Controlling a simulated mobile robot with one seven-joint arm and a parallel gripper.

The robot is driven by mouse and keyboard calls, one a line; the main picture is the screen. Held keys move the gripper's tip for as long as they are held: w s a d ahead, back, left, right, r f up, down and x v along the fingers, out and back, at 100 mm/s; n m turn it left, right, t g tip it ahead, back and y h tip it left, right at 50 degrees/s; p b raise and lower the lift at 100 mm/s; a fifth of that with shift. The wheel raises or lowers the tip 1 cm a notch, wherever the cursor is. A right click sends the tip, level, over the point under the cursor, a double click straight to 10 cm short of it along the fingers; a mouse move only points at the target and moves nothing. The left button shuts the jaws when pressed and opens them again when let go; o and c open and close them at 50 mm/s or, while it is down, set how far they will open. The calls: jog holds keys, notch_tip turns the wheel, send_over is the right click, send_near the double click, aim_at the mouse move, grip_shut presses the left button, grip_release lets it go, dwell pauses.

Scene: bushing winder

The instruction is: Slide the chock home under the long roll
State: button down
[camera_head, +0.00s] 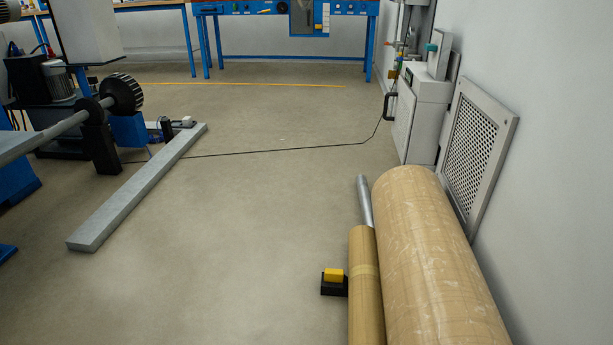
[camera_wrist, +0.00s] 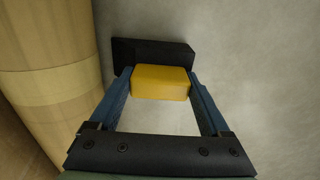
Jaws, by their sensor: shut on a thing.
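The chock is a black wedge (camera_wrist: 150,54) with a yellow block (camera_wrist: 162,82) on top. In the head view the chock (camera_head: 333,284) sits on the floor at the left side of the slimmer tan roll (camera_head: 363,285). In the wrist view a narrow strip of floor shows between the chock and the roll (camera_wrist: 45,50), so they look slightly apart. My gripper (camera_wrist: 160,78) has its two blue fingers against opposite sides of the yellow block, shut on it. The gripper does not show in the head view. The roll's underside is hidden.
A much thicker tan roll (camera_head: 430,240) lies right of the slim one, by the wall. A grey metal bar (camera_head: 140,187) lies on the floor at left, near the winder shaft (camera_head: 60,130). A black cable (camera_head: 270,151) crosses the floor. Floor left of the chock is clear.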

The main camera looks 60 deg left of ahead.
jog(key=shift+w+d, duration=1.05)
jog(key=shift+w, duration=0.25)
dwell(0.6)
grip_release()
jog(key=shift+d, duration=0.1)
notch_tip(320, 180, up, 13)
jog(key=p, duration=1)
